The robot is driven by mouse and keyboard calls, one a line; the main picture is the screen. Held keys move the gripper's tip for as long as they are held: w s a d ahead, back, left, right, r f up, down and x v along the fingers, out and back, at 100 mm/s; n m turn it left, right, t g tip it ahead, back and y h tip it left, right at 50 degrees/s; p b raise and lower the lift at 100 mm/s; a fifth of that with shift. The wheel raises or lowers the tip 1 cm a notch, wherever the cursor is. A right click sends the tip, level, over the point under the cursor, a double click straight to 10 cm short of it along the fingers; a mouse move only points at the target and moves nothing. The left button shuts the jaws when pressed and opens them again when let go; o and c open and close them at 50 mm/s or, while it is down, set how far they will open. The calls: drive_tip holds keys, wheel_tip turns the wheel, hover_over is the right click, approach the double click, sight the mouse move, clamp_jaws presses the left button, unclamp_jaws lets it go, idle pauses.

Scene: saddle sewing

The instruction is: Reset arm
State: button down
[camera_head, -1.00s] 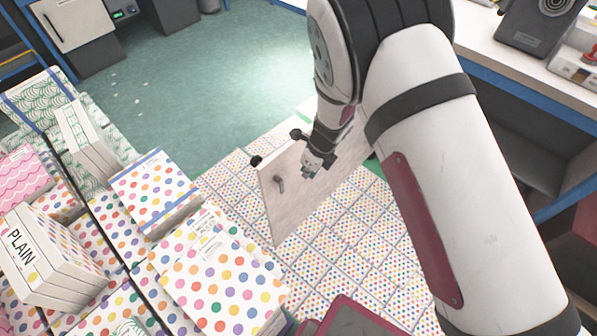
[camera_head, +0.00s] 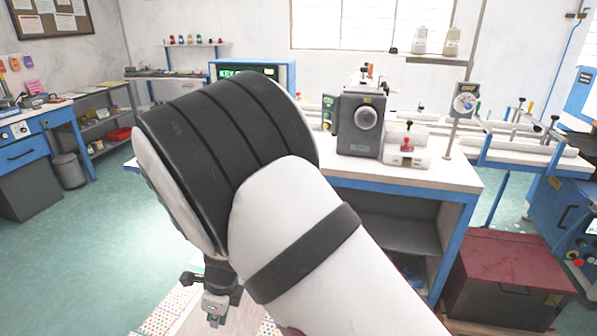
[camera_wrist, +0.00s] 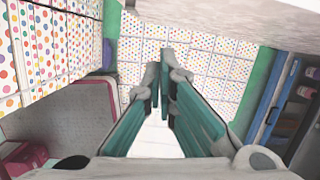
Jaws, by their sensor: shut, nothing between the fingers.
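My arm (camera_head: 310,240) fills the lower middle of the head view, bent, with a white link and a black ribbed joint. In the wrist view my gripper (camera_wrist: 165,75) has its two teal-padded fingers close together, shut, with nothing between them. The fingers point toward a white surface covered with colourful dots. In the head view the arm hides most of what is below it, and only a small part of the wrist hardware shows at the lower left of the joint.
A bench (camera_head: 440,175) with a dark machine (camera_head: 360,122) stands beyond my arm. A red-topped chest (camera_head: 508,265) is at right. Dotted boxes (camera_wrist: 50,45) stand at left in the wrist view, beside a pale panel (camera_wrist: 230,15). Green floor (camera_head: 80,250) is open at left.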

drive_tip(key=d+r+n+t+y, duration=0.1)
drive_tip(key=d+r+n, duration=0.3)
drive_tip(key=d+r, duration=0.75)
drive_tip(key=d+r+n, duration=0.5)
drive_tip(key=d+r, duration=0.3)
drive_tip(key=r, duration=0.6)
drive_tip(key=s+d+r+n+t+h, duration=0.1)
drive_tip(key=s+d+r+n+h, duration=0.1)
drive_tip(key=s+d, duration=0.7)
drive_tip(key=s+d+r+n+t+h, duration=0.2)
drive_tip(key=s+d+r+n, duration=0.3)
drive_tip(key=d, duration=0.9)
drive_tip(key=s+n, duration=0.2)
drive_tip(key=s, duration=0.2)
